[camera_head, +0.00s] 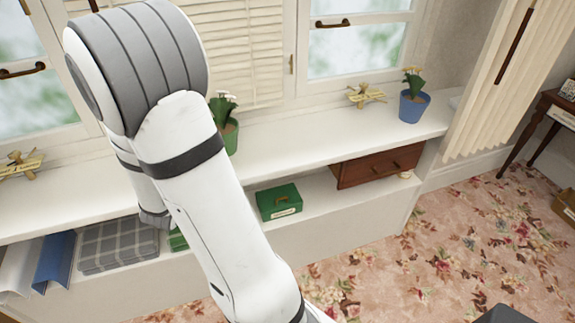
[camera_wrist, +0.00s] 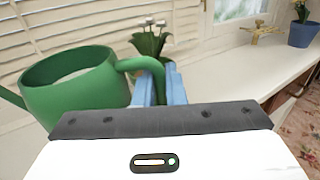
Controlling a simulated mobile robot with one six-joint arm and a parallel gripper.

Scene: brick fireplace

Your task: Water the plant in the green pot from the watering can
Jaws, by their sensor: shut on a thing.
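In the wrist view, a green watering can (camera_wrist: 75,85) is at the left, with its open top showing and its handle at the right. My gripper (camera_wrist: 160,90) has its blue fingers shut on that handle. The plant with white flowers (camera_wrist: 148,40) shows just behind the handle. In the head view, the plant's green pot (camera_head: 231,136) stands on the white window sill, partly hidden by my arm. The can and my gripper are hidden behind my arm in the head view. I see no water.
A blue pot (camera_head: 412,106) with a flowering plant stands farther right on the sill (camera_head: 320,137). A brass ornament (camera_head: 366,95) lies between the pots. Below are a green box (camera_head: 279,203) and a wooden drawer box (camera_head: 378,165). Window shutters stand close behind the can.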

